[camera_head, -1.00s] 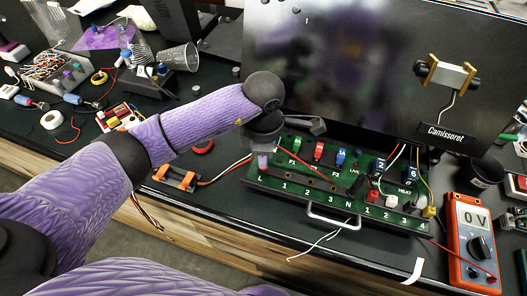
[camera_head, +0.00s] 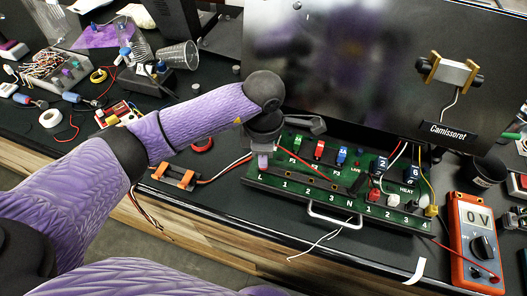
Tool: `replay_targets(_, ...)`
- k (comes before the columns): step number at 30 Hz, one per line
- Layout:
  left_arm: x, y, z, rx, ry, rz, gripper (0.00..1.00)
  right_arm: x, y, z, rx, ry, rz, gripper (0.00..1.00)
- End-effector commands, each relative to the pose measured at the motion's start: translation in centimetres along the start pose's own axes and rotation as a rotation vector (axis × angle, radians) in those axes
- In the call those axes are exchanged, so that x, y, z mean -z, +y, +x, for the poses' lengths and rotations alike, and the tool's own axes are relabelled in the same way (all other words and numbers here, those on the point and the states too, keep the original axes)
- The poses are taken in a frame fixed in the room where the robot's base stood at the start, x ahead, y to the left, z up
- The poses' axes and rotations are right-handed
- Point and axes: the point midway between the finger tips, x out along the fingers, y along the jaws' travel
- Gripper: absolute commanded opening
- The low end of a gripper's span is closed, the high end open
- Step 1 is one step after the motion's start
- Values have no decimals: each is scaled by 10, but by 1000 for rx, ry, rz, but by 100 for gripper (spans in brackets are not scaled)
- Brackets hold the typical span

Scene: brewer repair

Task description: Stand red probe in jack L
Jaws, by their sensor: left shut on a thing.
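The green board (camera_head: 330,197) has a front row labelled L, 1, 2, 3, N. My left gripper (camera_head: 263,148) points down over the board's left end, just above the L label (camera_head: 261,176). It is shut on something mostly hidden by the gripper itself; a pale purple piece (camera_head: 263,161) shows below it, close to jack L. I cannot clearly make out the red probe or whether its tip is inside the jack. A thin red lead (camera_head: 303,164) runs from beside the gripper across the board. My right gripper is not in view.
An orange multimeter (camera_head: 474,240) reading 0 V stands to the right. A dark panel (camera_head: 370,60) rises behind the board. An orange-ended holder (camera_head: 175,177) lies left of the board. A metal handle (camera_head: 335,217) juts from the board's front. Cluttered tools lie far left.

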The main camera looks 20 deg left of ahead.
Motion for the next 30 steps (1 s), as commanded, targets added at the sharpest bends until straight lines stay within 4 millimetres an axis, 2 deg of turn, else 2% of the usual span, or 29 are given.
replay_targets(5,0,0,0,-1,0,0,0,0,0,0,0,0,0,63)
replay_targets(6,0,0,0,-1,0,0,26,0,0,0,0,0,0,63)
replay_targets(11,0,0,0,-1,0,1,60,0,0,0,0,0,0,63)
replay_targets(12,0,0,0,-1,0,1,63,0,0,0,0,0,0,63)
replay_targets(20,0,1,-6,-3,-1,1,63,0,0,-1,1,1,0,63)
replay_targets(30,0,1,-84,-5,-1,0,63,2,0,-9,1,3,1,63)
